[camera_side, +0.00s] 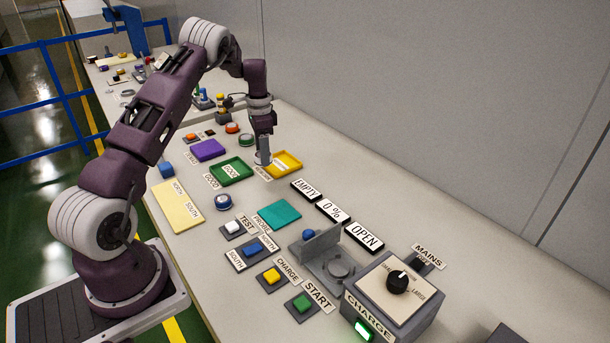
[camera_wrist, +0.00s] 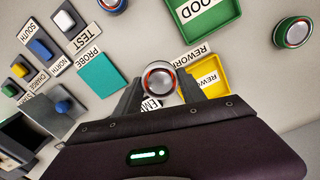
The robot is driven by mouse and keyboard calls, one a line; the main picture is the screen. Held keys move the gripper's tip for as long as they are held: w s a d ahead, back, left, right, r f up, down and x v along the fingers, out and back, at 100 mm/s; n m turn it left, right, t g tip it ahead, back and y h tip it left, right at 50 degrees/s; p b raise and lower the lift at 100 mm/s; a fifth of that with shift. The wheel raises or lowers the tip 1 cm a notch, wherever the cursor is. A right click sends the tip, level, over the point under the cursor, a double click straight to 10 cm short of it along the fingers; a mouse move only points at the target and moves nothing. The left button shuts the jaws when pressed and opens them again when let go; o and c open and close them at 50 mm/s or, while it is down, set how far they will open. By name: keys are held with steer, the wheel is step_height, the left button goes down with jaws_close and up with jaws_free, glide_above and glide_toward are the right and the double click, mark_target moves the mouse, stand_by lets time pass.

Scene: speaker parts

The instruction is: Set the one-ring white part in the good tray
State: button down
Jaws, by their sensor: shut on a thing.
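My gripper (camera_side: 262,157) is shut on a round pale part (camera_wrist: 160,80), which shows a reddish ring around a light centre in the wrist view. The part sits between the two fingers, and how far it is above the table is hard to tell. The green good tray (camera_side: 236,180) lies just left of my gripper in the side view. It also shows at the top of the wrist view (camera_wrist: 226,37), with a white GOOD label in it and no part visible.
The yellow rework tray (camera_side: 294,166) is right beside my gripper. A purple tray (camera_side: 207,150) lies beyond the green one. A blue round part (camera_side: 222,201) and a green round part (camera_side: 246,140) stand nearby. A teal probe pad (camera_side: 280,214) and buttons lie toward the front.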

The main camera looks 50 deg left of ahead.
steer(key=s+a+n, duration=0.3)
steer(key=s+a, duration=0.2)
steer(key=a, duration=0.7)
steer(key=shift+s+f+n, duration=0.3)
steer(key=shift+s+f, duration=0.1)
steer(key=shift+f, duration=0.1)
glide_above(231, 172)
steer(key=shift+f, duration=2.4)
steer(key=shift+f, duration=1)
steer(key=c, duration=0.6)
jaws_free()
step_height(231, 172, up, 7)
